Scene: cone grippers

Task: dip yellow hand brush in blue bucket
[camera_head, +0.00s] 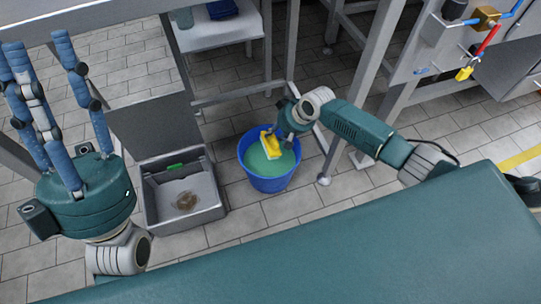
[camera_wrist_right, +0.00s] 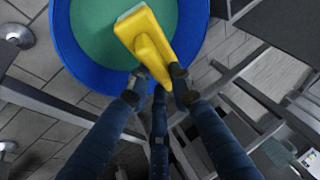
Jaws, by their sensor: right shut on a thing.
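The yellow hand brush (camera_head: 270,146) is at the blue bucket (camera_head: 269,184), over the green liquid inside it. In the right wrist view the brush (camera_wrist_right: 150,42) shows a yellow handle and a pale edge, and it overlaps the inside of the bucket (camera_wrist_right: 72,52). My right gripper (camera_head: 277,137) is shut on the brush handle at the bucket's far right rim; its fingers (camera_wrist_right: 156,84) close around the handle end. I cannot tell whether the bristles touch the liquid. My left gripper (camera_head: 42,48) is at the left, fingers up and spread, empty.
A grey open box (camera_head: 182,220) with a green item (camera_head: 175,167) and a brown patch inside stands left of the bucket. Metal table legs (camera_head: 360,80) stand behind and right. A yellow-handled valve (camera_head: 465,72) is at the upper right. Tiled floor is clear in front of the bucket.

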